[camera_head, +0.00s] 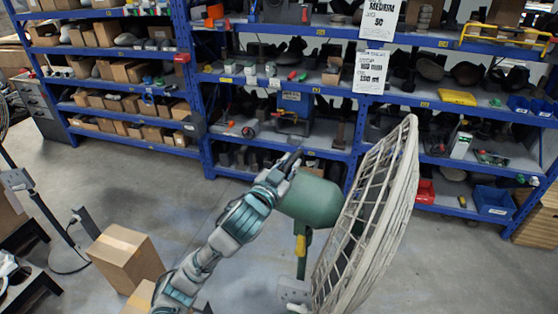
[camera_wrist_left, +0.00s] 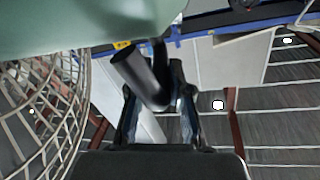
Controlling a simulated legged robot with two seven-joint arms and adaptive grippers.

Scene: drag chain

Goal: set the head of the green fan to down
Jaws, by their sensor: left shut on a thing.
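The green fan has a green motor housing (camera_head: 312,202) and a large pale wire grille (camera_head: 372,215) on its right side. The grille is tilted, its upper edge leaning to the right. My left gripper (camera_head: 287,165) is at the upper left of the housing. In the left wrist view, the left gripper (camera_wrist_left: 160,108) is shut on a black handle (camera_wrist_left: 140,75) below the green housing (camera_wrist_left: 90,22). The grille (camera_wrist_left: 45,110) shows at the left there. The fingers hide part of the handle. My right gripper is not in view.
Blue shelving (camera_head: 350,90) full of boxes and parts stands behind the fan. Cardboard boxes (camera_head: 125,258) stand on the floor at lower left. Another stand (camera_head: 45,205) is at the far left. Grey floor (camera_head: 140,190) is clear between the boxes and the shelving.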

